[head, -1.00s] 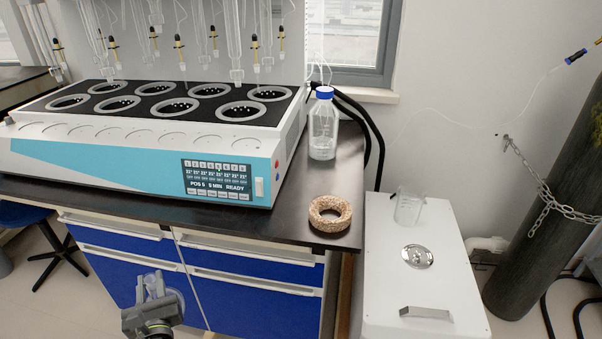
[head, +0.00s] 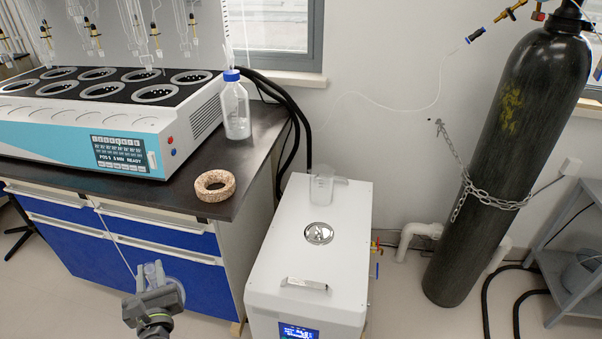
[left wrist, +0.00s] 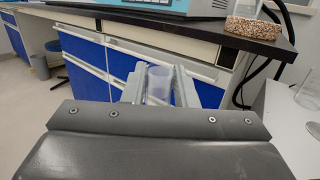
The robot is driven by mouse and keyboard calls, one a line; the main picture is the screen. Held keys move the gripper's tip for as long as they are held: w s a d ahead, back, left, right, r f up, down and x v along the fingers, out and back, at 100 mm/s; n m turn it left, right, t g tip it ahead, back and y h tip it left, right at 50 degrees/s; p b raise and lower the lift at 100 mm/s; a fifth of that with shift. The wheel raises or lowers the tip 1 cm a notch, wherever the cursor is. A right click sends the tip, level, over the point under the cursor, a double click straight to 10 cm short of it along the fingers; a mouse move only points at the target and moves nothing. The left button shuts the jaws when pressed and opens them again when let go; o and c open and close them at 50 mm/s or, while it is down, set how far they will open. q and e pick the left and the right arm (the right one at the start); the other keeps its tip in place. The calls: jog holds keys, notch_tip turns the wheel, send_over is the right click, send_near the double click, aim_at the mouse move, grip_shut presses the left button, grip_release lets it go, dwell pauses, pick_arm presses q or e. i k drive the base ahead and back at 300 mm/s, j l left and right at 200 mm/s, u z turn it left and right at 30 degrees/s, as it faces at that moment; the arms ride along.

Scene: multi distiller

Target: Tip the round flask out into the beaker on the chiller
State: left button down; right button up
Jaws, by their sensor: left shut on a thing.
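My left gripper (head: 154,286) is in front of the blue drawers and shut on the round flask. In the left wrist view the flask neck (left wrist: 159,84) stands between the two fingers (left wrist: 158,88). I cannot tell whether it holds liquid. The clear beaker (head: 321,187) stands upright at the back of the white chiller (head: 270,255), well to the right of the flask. My right gripper is not in view.
A cork ring (head: 215,185) lies on the dark bench corner (head: 245,185). A blue-capped bottle (head: 236,108) stands behind it, beside the multi-position distiller (head: 150,130). A chained gas cylinder (head: 510,160) stands at the right. The chiller lid has a round cap (head: 319,234) and a handle (head: 304,284).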

aim_at(322, 176)
jog(key=l+u, duration=0.4)
jog(key=k+l+u, duration=0.1)
jog(key=l+u, duration=0.3)
jog(key=l, duration=0.2)
jog(key=k+l+u, duration=0.15)
jog(key=l+u, duration=0.2)
jog(key=l, duration=0.15)
jog(key=i+l+u, duration=0.15)
jog(key=l+u, duration=0.6)
jog(key=l, duration=0.2)
jog(key=l+u, duration=0.4)
jog(key=l, duration=0.15)
jog(key=i+l+z, duration=0.1)
jog(key=l+z, duration=0.15)
jog(key=l, duration=0.15)
jog(key=i+l+z, duration=0.1)
jog(key=l+z, duration=0.35)
jog(key=z, duration=0.2)
jog(key=i+l+z, duration=0.1)
jog(key=z, duration=0.25)
jog(key=i+l+z, duration=0.1)
jog(key=z, duration=0.25)
